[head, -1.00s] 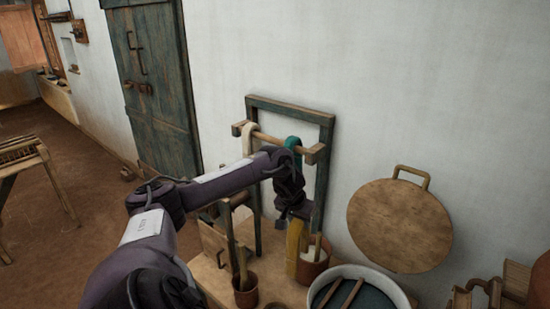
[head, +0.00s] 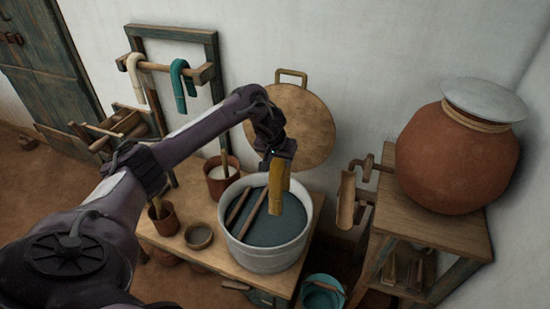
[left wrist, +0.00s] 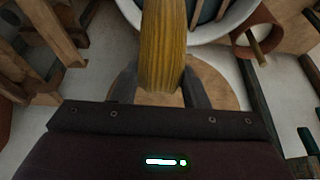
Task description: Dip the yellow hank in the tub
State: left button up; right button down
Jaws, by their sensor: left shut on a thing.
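The yellow hank (head: 279,192) hangs from my left gripper (head: 281,158), which is shut on its top. In the left wrist view the hank (left wrist: 162,45) sits between the two fingers (left wrist: 160,85). The hank hangs over the white tub (head: 262,262), which holds dark blue-grey liquid (head: 275,231). Two wooden sticks (head: 244,210) lie across the tub's left part. I cannot tell whether the hank's lower end touches the liquid. The tub's rim (left wrist: 228,25) also shows at the top of the left wrist view. My right gripper is not in view.
The tub stands on a wooden table (head: 160,240) with a terracotta pot (head: 222,185), a smaller pot (head: 163,218) and a bowl (head: 199,236). A round wooden lid (head: 310,125) leans on the wall behind. A rack (head: 215,90) holds cream and teal hanks. A large clay jar (head: 455,160) stands right.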

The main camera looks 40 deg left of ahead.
pick_arm(q)
notch_tip(320, 180, down, 5)
jog(key=b, duration=0.5)
jog(key=shift+d+r, duration=0.1)
jog(key=shift+f, duration=0.35)
notch_tip(320, 180, down, 21)
jog(key=b, duration=0.9)
jog(key=shift+r, duration=0.15)
notch_tip(320, 180, up, 21)
jog(key=p, duration=2.2)
jog(key=shift+r+p, duration=0.55)
jog(key=shift+r, duration=0.7)
jog(key=shift+w, duration=0.1)
